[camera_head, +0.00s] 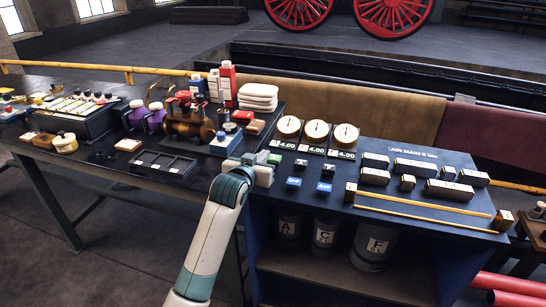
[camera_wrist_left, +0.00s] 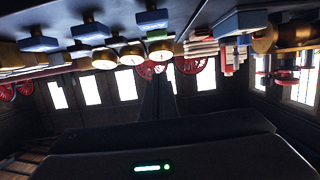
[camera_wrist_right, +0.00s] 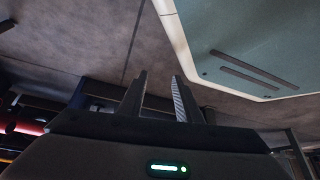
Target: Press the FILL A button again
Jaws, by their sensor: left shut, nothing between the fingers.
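A green-topped button (camera_head: 274,158) stands at the left end of the front row on the dark panel, below the leftmost dial; its lettering is too small to read. It also shows in the left wrist view (camera_wrist_left: 159,35). Two dark buttons (camera_head: 301,163) (camera_head: 328,168) continue that row. My left gripper (camera_head: 260,166) is shut and empty, just left of and in front of the green button; I cannot tell whether it touches. Its closed fingers also show in the left wrist view (camera_wrist_left: 157,82). My right gripper (camera_wrist_right: 158,85) is open and empty, away from the panel.
Blue buttons (camera_head: 293,182) (camera_head: 323,187) stand closer to the front edge. Three round dials (camera_head: 317,129) stand behind, with 4.00 readouts. Labelled blocks (camera_head: 415,168) and long brass rods (camera_head: 425,198) lie right. Brass machinery (camera_head: 190,125) stands left. Canisters (camera_head: 325,235) sit below.

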